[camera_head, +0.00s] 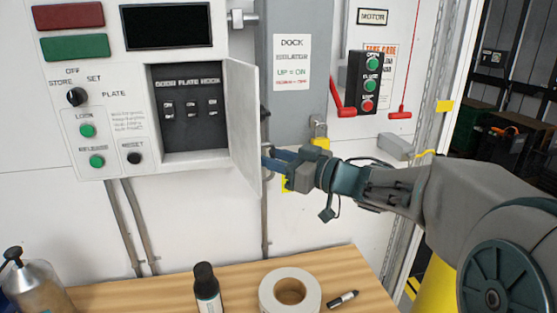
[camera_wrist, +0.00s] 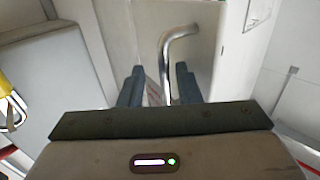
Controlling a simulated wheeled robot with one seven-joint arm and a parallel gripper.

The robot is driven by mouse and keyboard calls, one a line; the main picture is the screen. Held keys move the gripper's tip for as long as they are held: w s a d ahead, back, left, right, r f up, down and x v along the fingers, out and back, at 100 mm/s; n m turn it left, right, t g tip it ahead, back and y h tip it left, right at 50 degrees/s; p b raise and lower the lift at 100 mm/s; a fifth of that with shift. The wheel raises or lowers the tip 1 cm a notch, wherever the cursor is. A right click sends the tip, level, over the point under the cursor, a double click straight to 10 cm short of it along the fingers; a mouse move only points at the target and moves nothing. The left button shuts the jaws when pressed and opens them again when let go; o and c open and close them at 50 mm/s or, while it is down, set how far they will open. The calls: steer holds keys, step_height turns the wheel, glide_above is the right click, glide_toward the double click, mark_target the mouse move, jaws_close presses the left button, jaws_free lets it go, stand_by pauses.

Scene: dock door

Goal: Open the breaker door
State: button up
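The breaker door (camera_head: 243,125) stands swung well out from its box, hinged on the right of the opening. Inside the box, a dark panel (camera_head: 187,110) with several small switches is uncovered. My gripper (camera_head: 268,158) is at the outer face of the door, near its lower part. In the wrist view the door's face (camera_wrist: 205,35) fills the upper middle, with a bent metal handle (camera_wrist: 170,50) on it. My gripper's two fingers (camera_wrist: 159,80) are apart, and the lower end of the handle runs down into the gap between them, nearer the right finger. Whether they touch it is unclear.
A grey isolator box (camera_head: 292,65) with a yellow padlock (camera_head: 320,138) is right of the door. A button box (camera_head: 367,82) with red levers is beyond it.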

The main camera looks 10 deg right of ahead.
steer(key=b+v, duration=0.2)
steer(key=v, duration=1.2)
steer(key=shift+d, duration=0.2)
steer(key=w+d+m+t+h, duration=0.3)
steer(key=w+m+t+h, duration=0.25)
steer(key=h, duration=0.35)
step_height(320, 180, down, 7)
steer(key=s+d+m+g+h, duration=0.1)
steer(key=m+g+h, duration=0.3)
steer(key=g+h, duration=0.15)
steer(key=s+a+f+g+y, duration=0.2)
steer(key=s+a+f+g, duration=0.8)
steer(key=s+f, duration=0.4)
steer(key=s+a, duration=0.1)
steer(key=s, duration=0.1)
steer(key=shift+s+a+f+n, duration=0.25)
steer(key=shift+a+f+n, duration=0.05)
steer(key=shift+f+n, duration=0.1)
